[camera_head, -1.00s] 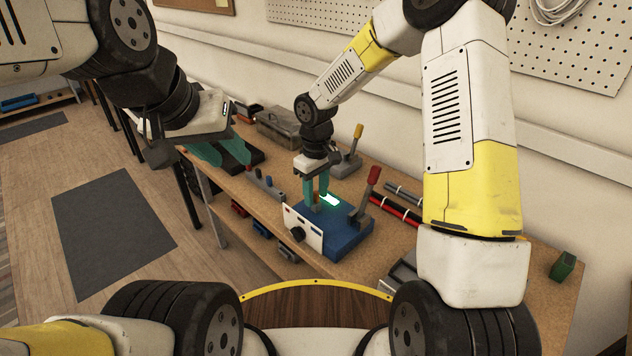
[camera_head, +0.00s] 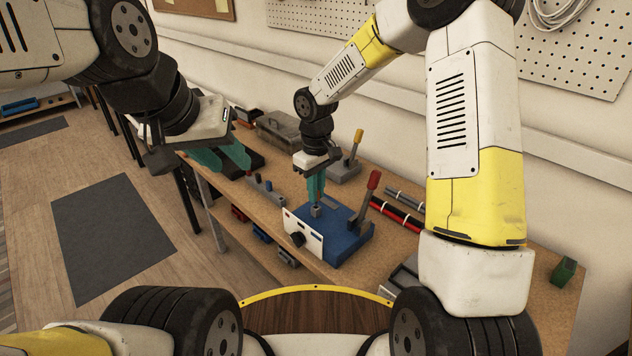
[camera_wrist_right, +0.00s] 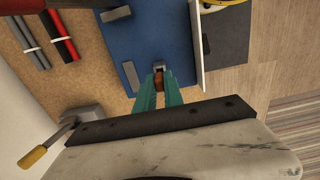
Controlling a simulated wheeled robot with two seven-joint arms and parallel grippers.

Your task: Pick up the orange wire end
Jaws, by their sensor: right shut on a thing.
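The orange wire end (camera_wrist_right: 159,78) shows as a small orange-brown piece between my right fingertips in the right wrist view, beside a small grey block. My right gripper (camera_wrist_right: 160,90) is shut on it, with its teal fingers close together. In the head view my right gripper (camera_head: 316,196) points down at the blue box (camera_head: 346,246), right above a small grey block on its top; the orange piece is hidden there. My left gripper (camera_head: 222,157) is open and empty, left of the bench's far end.
A red-handled lever (camera_head: 366,202) stands on the blue box, close right of my right gripper. A white panel with a black knob (camera_head: 298,239) is on its front. Red and black rods (camera_head: 398,214) and a yellow-handled lever (camera_head: 353,150) are behind.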

